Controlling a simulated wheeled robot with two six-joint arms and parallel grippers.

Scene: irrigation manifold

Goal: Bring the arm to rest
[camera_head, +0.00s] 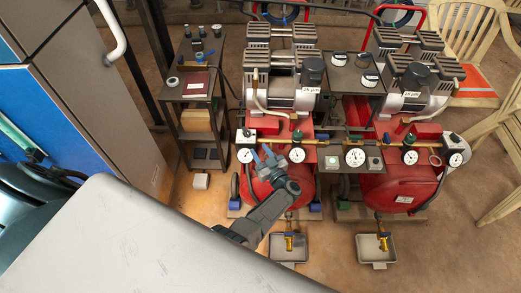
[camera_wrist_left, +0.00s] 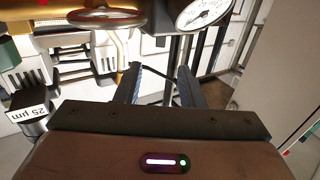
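My left gripper (camera_head: 264,152) is in front of the left compressor, just below the brass pipe (camera_head: 330,146) and between two round white gauges, the left one (camera_head: 245,155) and the one to its right (camera_head: 297,154). In the left wrist view its two dark fingers (camera_wrist_left: 160,75) stand apart with nothing between them. A gauge (camera_wrist_left: 203,12) and part of the brass pipework (camera_wrist_left: 60,20) show close beyond the fingertips. I cannot tell whether the gripper touches the pipe. My right gripper is in neither view.
Two red compressor tanks, left (camera_head: 262,188) and right (camera_head: 400,185), stand behind the pipe. Grey trays (camera_head: 289,248) and (camera_head: 376,249) sit on the floor below brass taps. A dark shelf cart (camera_head: 199,125) stands at left. Beige chairs (camera_head: 470,25) are at right.

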